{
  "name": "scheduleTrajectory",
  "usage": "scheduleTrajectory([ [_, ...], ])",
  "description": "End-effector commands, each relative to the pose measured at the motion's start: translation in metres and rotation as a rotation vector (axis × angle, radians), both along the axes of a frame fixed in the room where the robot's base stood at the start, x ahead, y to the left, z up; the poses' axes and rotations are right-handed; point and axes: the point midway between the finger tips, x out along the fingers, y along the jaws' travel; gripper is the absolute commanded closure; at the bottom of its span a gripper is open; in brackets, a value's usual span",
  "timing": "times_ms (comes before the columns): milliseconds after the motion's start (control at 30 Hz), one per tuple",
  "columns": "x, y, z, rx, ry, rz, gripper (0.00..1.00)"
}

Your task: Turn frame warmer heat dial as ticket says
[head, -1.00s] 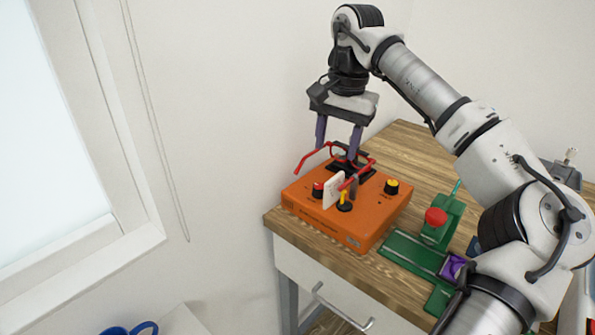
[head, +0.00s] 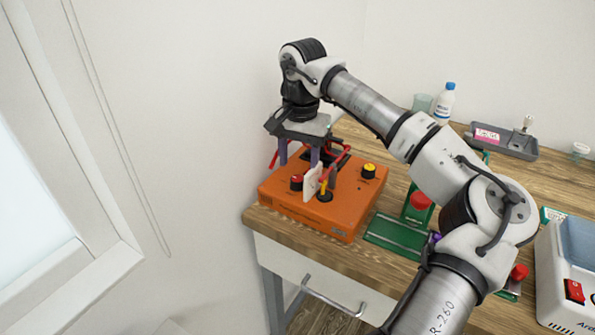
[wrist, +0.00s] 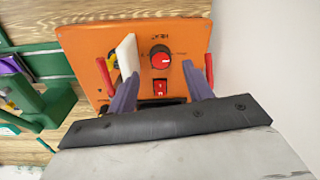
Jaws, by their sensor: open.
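The orange frame warmer (head: 330,214) sits at the table's left corner. A round dial with a red cap (head: 297,182) is on its top; in the wrist view this dial (wrist: 160,58) has a label above it that looks like HEAT, upside down. A white card (head: 311,184), perhaps the ticket, stands upright beside the dial; its writing is not visible. My gripper (head: 299,165) is open above the dial. In the wrist view the fingertips of my gripper (wrist: 159,74) are on either side of the dial, apart from it; the left finger is close to the card.
Yellow-capped knobs (head: 369,171) and red glasses-like arms (head: 340,158) are on the warmer. A red rocker switch (wrist: 160,87) is near the dial. A green fixture (head: 395,236) stands to the right. A grey tray (head: 505,143) and white bottle (head: 444,103) are farther back.

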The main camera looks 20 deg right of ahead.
Motion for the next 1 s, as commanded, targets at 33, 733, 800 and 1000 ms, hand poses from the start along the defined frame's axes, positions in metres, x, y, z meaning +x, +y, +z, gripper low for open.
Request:
scheduleTrajectory([
  [33, 0.000, 0.000, -0.009, 0.002, 0.002, 0.000, 0.49],
  [733, 0.001, 0.001, -0.046, -0.001, -0.001, 0.000, 0.58],
  [800, 0.001, 0.001, -0.046, -0.001, -0.001, 0.000, 0.68],
  [1000, 0.001, 0.001, -0.046, 0.000, 0.000, 0.000, 0.94],
])
